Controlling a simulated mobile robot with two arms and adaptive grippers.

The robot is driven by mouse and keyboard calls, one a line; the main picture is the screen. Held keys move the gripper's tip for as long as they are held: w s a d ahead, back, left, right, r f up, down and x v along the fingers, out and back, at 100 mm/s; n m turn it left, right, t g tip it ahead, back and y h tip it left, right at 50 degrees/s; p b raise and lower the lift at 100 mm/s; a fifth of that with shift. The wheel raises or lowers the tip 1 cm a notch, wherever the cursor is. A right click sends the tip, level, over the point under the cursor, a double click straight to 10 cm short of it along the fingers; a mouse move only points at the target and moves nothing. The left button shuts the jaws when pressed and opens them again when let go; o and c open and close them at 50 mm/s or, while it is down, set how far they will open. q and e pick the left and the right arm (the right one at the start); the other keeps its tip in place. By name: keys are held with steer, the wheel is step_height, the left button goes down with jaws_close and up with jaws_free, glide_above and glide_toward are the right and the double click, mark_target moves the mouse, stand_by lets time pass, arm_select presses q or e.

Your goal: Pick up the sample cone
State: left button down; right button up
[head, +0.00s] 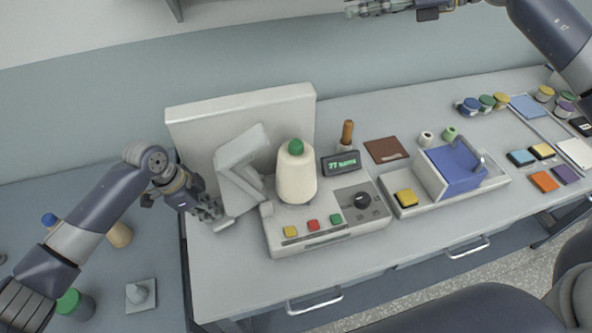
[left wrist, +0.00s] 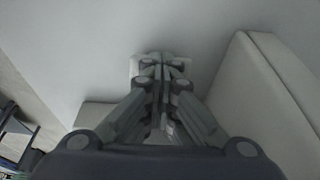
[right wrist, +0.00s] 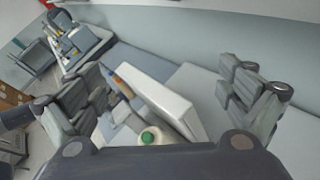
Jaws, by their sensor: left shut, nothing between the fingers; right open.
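A cream cone of thread with a green top (head: 297,178) stands upright on the grey machine (head: 310,238) in the head view. A cream body with a green top (right wrist: 150,138), likely the same cone, shows low in the right wrist view, partly cut off by my gripper's body. My left gripper (head: 214,211) is shut and empty, left of the cone and apart from it, beside the grey bent arm of the machine. Its closed fingers fill the left wrist view (left wrist: 160,68). My right gripper (head: 352,10) is open and empty, high at the top of the head view.
A pale upright panel (head: 240,112) stands behind the machine. A small display (head: 341,163) and a brown-handled tool (head: 347,133) are behind it. A blue-topped device (head: 455,168) stands to the right. Spools and coloured pads lie at the far right. The left table holds several small items.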

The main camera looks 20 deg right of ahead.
steer(key=s+a+f+n+g+h, duration=0.3)
steer(key=s+a+f+n+g, duration=0.15)
steer(key=a+f, duration=0.35)
steer(key=n+g+h, duration=0.4)
steer(key=n+h, duration=0.2)
glide_above(298, 142)
steer(key=shift+t, duration=0.25)
steer(key=f, duration=0.8)
steer(key=shift+w+d+f, duration=0.25)
steer(key=shift+d, duration=0.15)
steer(key=shift+s+f+h, duration=0.25)
steer(key=shift+f+h, duration=0.2)
steer(key=shift+h, duration=0.15)
steer(key=shift+n, duration=0.25)
steer(key=f, duration=0.6)
steer(key=shift+a+f, duration=0.35)
steer(key=shift+a, duration=0.05)
steer(key=shift+a+f, duration=0.2)
steer(key=shift+f, duration=0.7)
steer(key=shift+a+f, duration=0.15)
steer(key=shift+f, duration=0.7)
steer(key=shift+a+f, duration=0.2)
steer(key=shift+f, duration=0.7)
steer(key=c, duration=1.4)
